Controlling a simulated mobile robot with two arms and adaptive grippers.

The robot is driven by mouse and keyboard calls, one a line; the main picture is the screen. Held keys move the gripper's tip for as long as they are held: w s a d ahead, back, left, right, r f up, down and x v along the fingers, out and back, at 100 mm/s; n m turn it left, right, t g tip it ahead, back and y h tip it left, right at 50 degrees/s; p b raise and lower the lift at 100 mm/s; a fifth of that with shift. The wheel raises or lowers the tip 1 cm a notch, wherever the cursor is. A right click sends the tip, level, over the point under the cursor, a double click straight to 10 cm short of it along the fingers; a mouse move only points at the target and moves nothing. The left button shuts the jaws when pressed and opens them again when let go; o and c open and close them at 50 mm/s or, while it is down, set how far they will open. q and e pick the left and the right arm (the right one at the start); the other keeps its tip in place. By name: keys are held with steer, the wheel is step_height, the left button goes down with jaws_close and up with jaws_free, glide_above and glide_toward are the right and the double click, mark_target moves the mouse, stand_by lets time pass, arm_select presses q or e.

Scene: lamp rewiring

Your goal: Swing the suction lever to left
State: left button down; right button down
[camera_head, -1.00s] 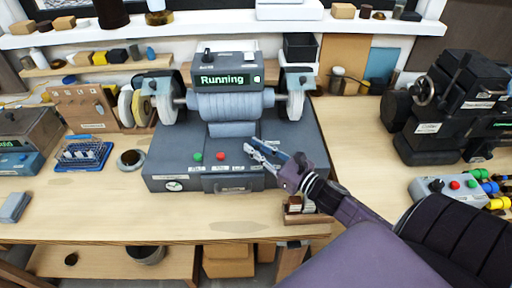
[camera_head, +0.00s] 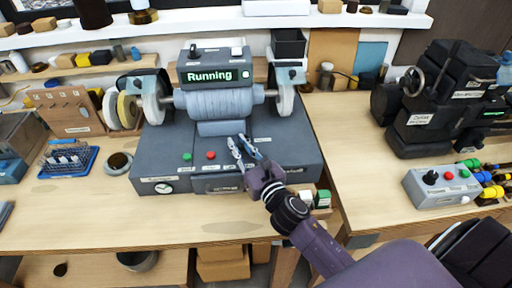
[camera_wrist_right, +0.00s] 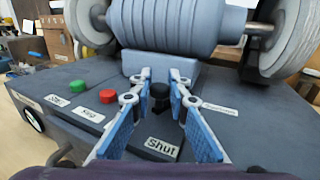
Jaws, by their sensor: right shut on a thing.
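The grinder-like machine (camera_head: 215,105) stands on the bench, its display (camera_head: 210,76) reading "Running". On its sloped front I see a black knob (camera_wrist_right: 159,91), which I take for the suction lever's handle. A label reading "Shut" (camera_wrist_right: 160,147) is on the near side of it, and a smaller blurred label (camera_wrist_right: 218,107) is to its right. My right gripper (camera_head: 241,145) reaches over the machine's front. In the wrist view its blue-padded fingers (camera_wrist_right: 160,88) are on both sides of the knob and shut on it. The fingers hide the knob in the head view. My left gripper is out of view.
A green button (camera_head: 187,156) and a red button (camera_head: 211,155) sit left of the gripper. Grey wheels (camera_head: 152,101) flank the roller. A dark machine (camera_head: 435,100) and a control box (camera_head: 440,184) stand to the right. A blue tray (camera_head: 68,161) lies at left.

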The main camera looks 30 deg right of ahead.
steer(key=shift+w+a+m+h+b, duration=0.25)
steer(key=shift+m+h+b, duration=0.25)
steer(key=shift+h, duration=0.4)
steer(key=shift+w+a+m+h+b, duration=0.2)
steer(key=shift+m+h+b, duration=0.15)
steer(key=shift+m+h, duration=0.4)
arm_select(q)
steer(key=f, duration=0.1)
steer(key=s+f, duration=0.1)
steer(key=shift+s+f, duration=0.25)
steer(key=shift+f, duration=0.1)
arm_select(e)
steer(key=shift+w+h, duration=0.1)
steer(key=shift+h, duration=0.45)
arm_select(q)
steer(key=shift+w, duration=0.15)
arm_select(e)
steer(key=c, duration=1.8)
jaws_free()
steer(key=shift+c, duration=0.2)
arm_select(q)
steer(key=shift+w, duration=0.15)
arm_select(e)
steer(key=s+a, duration=0.2)
steer(key=s, duration=0.9)
steer(key=shift+s+a, duration=0.3)
steer(key=shift+s, duration=0.05)
steer(key=shift+f, duration=0.1)
